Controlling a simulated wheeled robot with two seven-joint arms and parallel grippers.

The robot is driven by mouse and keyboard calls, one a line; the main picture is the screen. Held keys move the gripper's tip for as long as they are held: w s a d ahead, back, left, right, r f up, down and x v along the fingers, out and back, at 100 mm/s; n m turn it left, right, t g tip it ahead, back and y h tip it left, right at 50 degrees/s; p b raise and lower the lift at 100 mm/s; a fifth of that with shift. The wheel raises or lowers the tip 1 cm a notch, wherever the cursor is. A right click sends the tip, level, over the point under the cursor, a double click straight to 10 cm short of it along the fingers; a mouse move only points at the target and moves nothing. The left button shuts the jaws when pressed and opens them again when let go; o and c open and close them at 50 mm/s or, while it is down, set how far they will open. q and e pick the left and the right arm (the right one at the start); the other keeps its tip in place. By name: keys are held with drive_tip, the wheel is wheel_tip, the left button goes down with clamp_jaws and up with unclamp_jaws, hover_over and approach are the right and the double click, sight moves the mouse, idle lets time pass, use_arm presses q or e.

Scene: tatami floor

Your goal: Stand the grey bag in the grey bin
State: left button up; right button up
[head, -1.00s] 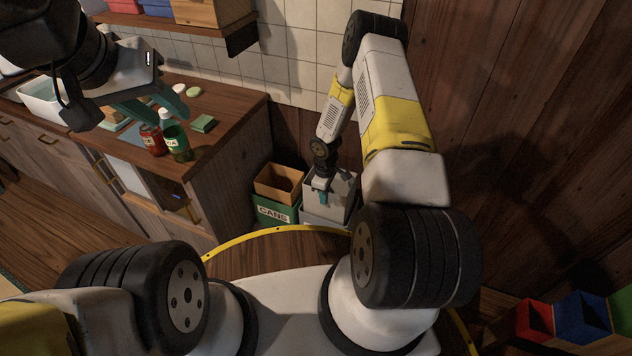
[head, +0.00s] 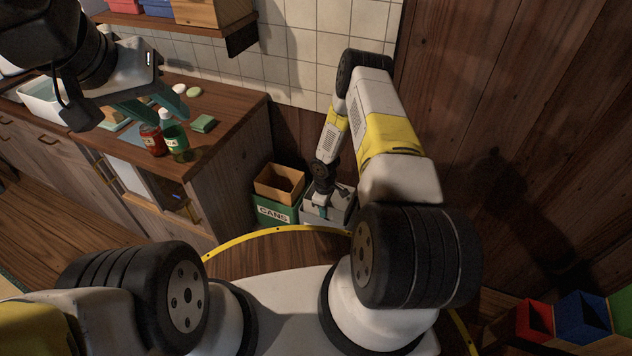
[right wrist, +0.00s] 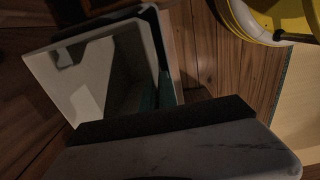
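The grey bag (head: 341,204) is upright at the grey bin (head: 313,223), its lower part hidden by the bin's front wall. My right gripper (head: 322,211) points down at the bag's top and appears shut on it. In the right wrist view a pale grey panel (right wrist: 50,82) and a teal finger (right wrist: 165,92) show, but the view is dark and the grip is partly hidden. My left gripper (head: 150,107) is open and empty above the counter.
The wooden counter (head: 232,130) holds a red jar (head: 153,140), a green bottle (head: 173,135) and a sponge (head: 203,123). Red and blue boxes (head: 583,318) are at lower right.

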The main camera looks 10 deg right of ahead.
drive_tip(key=o, duration=0.4)
drive_tip(key=shift+s, duration=0.1)
wheel_tip(320, 180, up, 12)
drive_tip(key=shift+r, duration=0.1)
wheel_tip(320, 180, up, 33)
drive_tip(key=s+d+m+t, duration=0.2)
drive_tip(key=m+t, duration=0.1)
drive_tip(key=m, duration=0.2)
drive_tip(key=s+a+r+m+t, duration=0.1)
drive_tip(key=s+r+m, duration=0.1)
drive_tip(key=s+r, duration=0.4)
drive_tip(key=s+a+r+m+t+y, duration=0.1)
drive_tip(key=s+r, duration=0.5)
drive_tip(key=s, duration=0.2)
drive_tip(key=s+a+r+m+t+y, duration=0.1)
drive_tip(key=s+a+r+m, duration=0.1)
drive_tip(key=s+r, duration=0.3)
drive_tip(key=shift+s+a+r+m, duration=0.1)
drive_tip(key=shift+s+r+m, duration=0.1)
drive_tip(key=shift+s, duration=0.6)
drive_tip(key=shift+s+r+m, duration=0.1)
drive_tip(key=shift+s+r, duration=0.1)
drive_tip(key=shift+s, duration=0.55)
